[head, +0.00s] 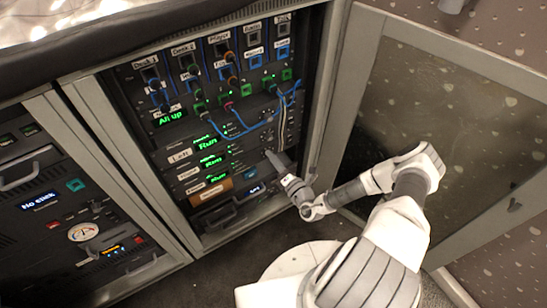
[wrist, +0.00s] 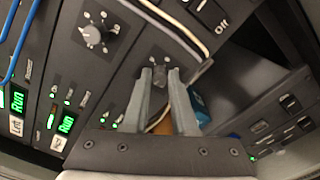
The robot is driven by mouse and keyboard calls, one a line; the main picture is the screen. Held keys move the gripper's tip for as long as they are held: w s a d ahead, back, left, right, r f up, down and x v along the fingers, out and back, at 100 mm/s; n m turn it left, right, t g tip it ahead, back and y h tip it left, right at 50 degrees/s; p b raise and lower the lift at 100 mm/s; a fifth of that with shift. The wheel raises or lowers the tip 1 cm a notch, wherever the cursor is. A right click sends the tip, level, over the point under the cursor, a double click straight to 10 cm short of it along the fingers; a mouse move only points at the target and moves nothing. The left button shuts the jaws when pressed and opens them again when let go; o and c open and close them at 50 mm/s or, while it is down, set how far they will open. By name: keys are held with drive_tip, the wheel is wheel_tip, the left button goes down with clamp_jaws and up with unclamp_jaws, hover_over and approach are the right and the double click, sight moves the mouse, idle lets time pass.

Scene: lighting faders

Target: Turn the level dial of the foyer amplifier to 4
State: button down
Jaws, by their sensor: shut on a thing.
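The amplifiers stand in the open rack, each with a green "Run" display (head: 210,160). Their name labels are too small to read in the head view, so I cannot tell which is the foyer one. My gripper (head: 272,157) is at the right side of these units. In the wrist view my gripper (wrist: 160,75) is shut on a grey round dial (wrist: 159,79) between its fingertips. The dial's pointer and scale are mostly hidden. Another grey dial (wrist: 98,33), ringed by pale marks, sits on the neighbouring panel, apart from the fingers.
Blue cables (head: 235,128) and pale cables (head: 282,118) hang close by above my gripper. The glazed rack door (head: 430,140) stands open at the right. Another rack (head: 80,215) is at the left. An orange-brown strip (head: 211,192) lies below the amplifiers.

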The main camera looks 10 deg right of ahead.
drive_tip(key=shift+m, duration=4.8)
drive_tip(key=c, duration=0.7)
unclamp_jaws()
drive_tip(key=shift+s+f, duration=0.1)
